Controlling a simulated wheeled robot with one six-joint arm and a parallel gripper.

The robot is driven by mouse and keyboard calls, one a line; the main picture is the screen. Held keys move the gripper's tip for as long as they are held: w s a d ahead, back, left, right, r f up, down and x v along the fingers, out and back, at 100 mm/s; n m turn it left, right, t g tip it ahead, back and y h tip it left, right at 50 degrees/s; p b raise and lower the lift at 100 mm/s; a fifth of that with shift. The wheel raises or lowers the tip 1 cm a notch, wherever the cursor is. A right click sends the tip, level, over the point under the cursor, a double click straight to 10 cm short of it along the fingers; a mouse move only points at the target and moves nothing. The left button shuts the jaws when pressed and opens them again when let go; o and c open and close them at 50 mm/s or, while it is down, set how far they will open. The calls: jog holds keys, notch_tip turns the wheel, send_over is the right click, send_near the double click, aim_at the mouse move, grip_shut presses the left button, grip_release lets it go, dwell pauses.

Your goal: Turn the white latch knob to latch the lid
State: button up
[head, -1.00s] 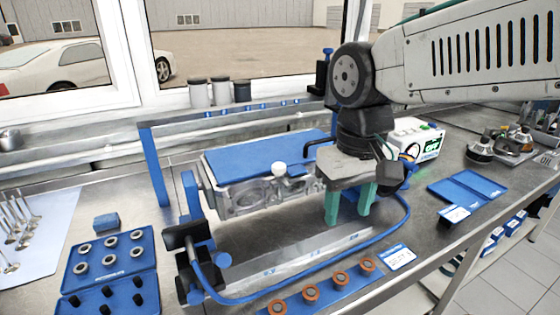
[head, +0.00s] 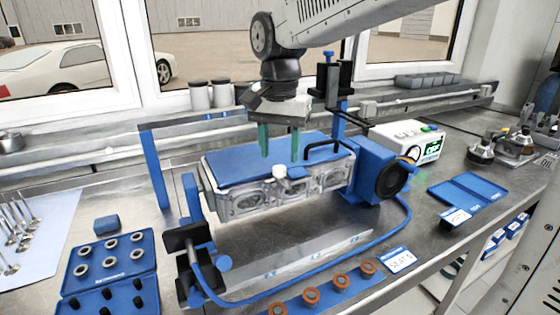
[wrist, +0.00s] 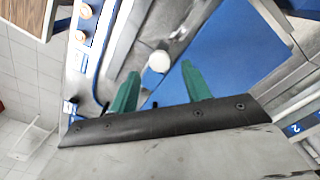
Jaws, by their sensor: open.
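The white latch knob (head: 279,171) sits at the front edge of the blue lid (head: 240,165) on the metal engine head (head: 248,203). My gripper (head: 280,158), with two green fingers, is open and empty above the lid. Its fingertips look close over the lid, behind and above the knob in the head view. In the wrist view the knob (wrist: 158,62) shows beyond the fingertips, roughly between their lines, and no finger touches it. The blue lid (wrist: 222,62) lies to its right there. The lid looks flat on the head.
A black handle (head: 322,149) stands on the lid's right part. A blue clamp with a black round part (head: 390,180) is right of the head, and a blue hose (head: 330,268) loops in front. Blue trays (head: 110,262) lie at the left.

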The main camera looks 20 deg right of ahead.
aim_at(279, 167)
jog(key=shift+f, duration=1.7)
jog(key=c, duration=1)
jog(key=shift+n, duration=0.4)
jog(key=n, duration=0.3)
jog(key=shift+n, duration=0.4)
jog(key=n, duration=0.4)
jog(key=shift+n, duration=0.3)
jog(key=n, duration=0.8)
jog(key=shift+n, duration=0.5)
